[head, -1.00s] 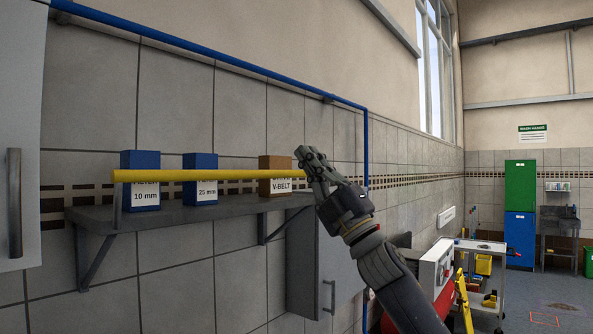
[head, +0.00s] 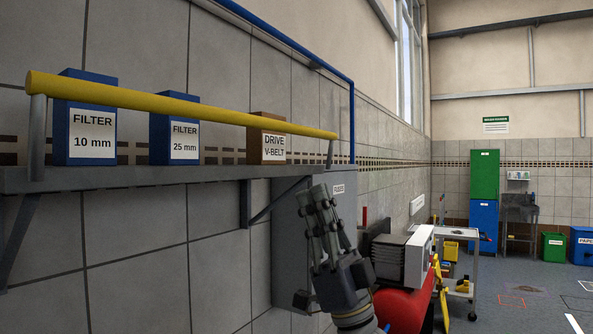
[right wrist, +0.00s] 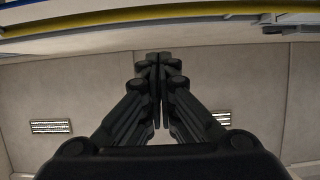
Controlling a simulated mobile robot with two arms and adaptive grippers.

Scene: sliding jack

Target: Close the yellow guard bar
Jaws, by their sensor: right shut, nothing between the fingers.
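The yellow guard bar (head: 190,107) runs level along the front of a grey wall shelf (head: 120,178), carried on a grey post at each end. Behind it on the shelf stand two blue filter boxes and a brown V-belt box. The bar also crosses the top of the right wrist view (right wrist: 140,15). My right gripper (head: 322,190) is shut and empty, pointing up, below and apart from the bar's right end. It is in front of a grey wall cabinet. In the right wrist view its fingers (right wrist: 154,58) are together. My left gripper is out of view.
The grey wall cabinet (head: 290,240) hangs under the shelf's right end, close behind my right gripper. A red machine (head: 405,300) stands right of the gripper, with a trolley (head: 458,240) beyond. The floor farther right is mostly open.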

